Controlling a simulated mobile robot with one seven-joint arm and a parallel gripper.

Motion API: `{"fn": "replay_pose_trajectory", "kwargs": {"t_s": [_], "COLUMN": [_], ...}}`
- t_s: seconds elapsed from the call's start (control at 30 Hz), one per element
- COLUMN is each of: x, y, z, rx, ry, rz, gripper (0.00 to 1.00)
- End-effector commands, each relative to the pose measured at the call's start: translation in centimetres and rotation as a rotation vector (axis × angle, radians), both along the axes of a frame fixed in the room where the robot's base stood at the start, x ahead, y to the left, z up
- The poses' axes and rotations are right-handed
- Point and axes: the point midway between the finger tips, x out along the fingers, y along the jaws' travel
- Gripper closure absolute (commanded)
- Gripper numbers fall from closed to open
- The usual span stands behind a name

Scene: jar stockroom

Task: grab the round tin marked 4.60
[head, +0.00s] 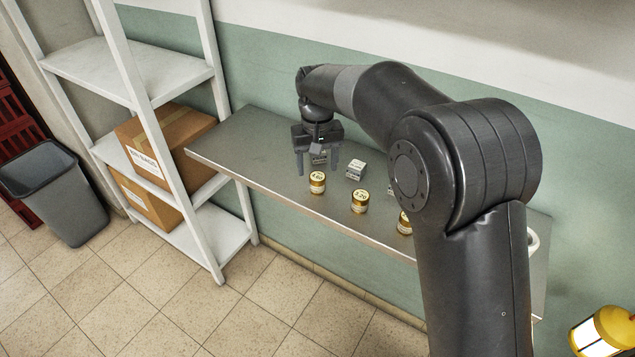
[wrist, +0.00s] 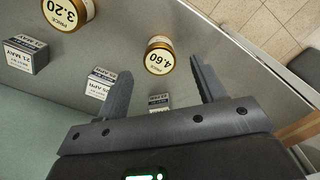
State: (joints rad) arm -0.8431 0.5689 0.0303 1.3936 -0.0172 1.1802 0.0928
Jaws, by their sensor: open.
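The round tin marked 4.60 (wrist: 160,57) has a gold body and a pale top label. In the wrist view it lies just beyond my fingertips, between their lines. In the head view the tin (head: 317,183) stands upright near the front edge of the grey metal shelf. My gripper (head: 316,172) is open and empty, fingers pointing down, above and behind the tin. The wrist view shows both fingers (wrist: 161,68) spread wide. I cannot tell the exact height gap.
A tin marked 3.20 (head: 360,203) stands to the right, with another gold tin (head: 404,224) beyond it, partly behind my arm. A small white dated box (head: 356,170) stands behind them. Another small box (wrist: 159,101) shows between my fingers. A white rack (head: 140,80) stands left.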

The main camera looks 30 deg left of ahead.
Motion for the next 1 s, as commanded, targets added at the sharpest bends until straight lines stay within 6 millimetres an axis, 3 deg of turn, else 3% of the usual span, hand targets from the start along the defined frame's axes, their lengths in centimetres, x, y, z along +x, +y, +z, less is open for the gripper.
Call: {"fn": "replay_pose_trajectory", "kwargs": {"t_s": [0.17,0.43,0.73,1.0], "x": [0.0,0.1,0.1,0.1], "y": [0.0,0.0,0.0,0.0], "z": [-1.3,-5.1,-5.7,-5.7], "rx": [-0.001,-0.001,0.001,0.001], "ry": [0.001,0.0,-0.001,-0.001], "rz": [0.0,0.001,0.0,0.0], "gripper": [0.37,0.37,0.37,0.58]}}
